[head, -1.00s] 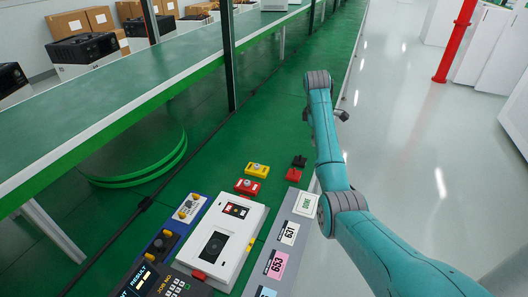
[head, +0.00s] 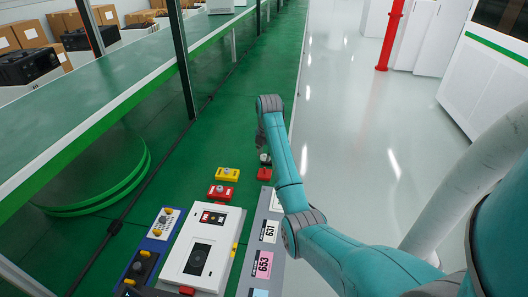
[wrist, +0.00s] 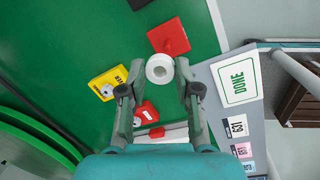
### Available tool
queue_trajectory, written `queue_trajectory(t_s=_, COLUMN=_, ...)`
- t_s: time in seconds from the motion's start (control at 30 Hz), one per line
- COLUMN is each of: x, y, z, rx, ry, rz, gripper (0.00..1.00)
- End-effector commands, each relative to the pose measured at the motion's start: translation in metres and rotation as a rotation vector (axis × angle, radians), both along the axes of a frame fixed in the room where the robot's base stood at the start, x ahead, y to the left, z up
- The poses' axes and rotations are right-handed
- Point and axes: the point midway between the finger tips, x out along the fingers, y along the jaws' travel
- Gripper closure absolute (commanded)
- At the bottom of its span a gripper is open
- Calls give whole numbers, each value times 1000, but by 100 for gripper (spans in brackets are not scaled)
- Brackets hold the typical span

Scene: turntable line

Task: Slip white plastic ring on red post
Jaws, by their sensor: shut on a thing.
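The white plastic ring (wrist: 159,69) is between my fingertips in the wrist view, its round hole facing the camera. My gripper (wrist: 160,75) is shut on it. The red post (wrist: 176,46) stands on a square red base (wrist: 163,31), just beyond the ring in the wrist view. The ring looks apart from the post, but its height over the bench is hard to judge. In the head view my gripper (head: 264,149) hangs just behind the red base (head: 264,174); the ring shows there only as a small pale spot, and the post is not clear.
A yellow block (head: 227,174) and another red block (head: 222,191), each with a grey knob, stand to the left. A white device (head: 199,262) lies in front. A grey strip with labels (head: 265,234) runs along the right.

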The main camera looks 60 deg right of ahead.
Motion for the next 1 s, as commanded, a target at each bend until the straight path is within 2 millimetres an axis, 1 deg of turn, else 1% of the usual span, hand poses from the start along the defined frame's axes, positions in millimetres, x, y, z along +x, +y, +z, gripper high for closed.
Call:
queue_trajectory(t_s=0.3, x=0, y=0, z=-27, rx=1, ry=1, rz=-2, gripper=79)
queue_trajectory(t_s=0.43, x=0, y=0, z=-35, rx=0, ry=1, rz=-2, gripper=79)
queue_trajectory(t_s=0.63, x=0, y=0, z=-41, rx=-1, ry=0, rz=-2, gripper=79)
queue_trajectory(t_s=1.0, x=0, y=0, z=-42, rx=-1, ry=0, rz=-3, gripper=79)
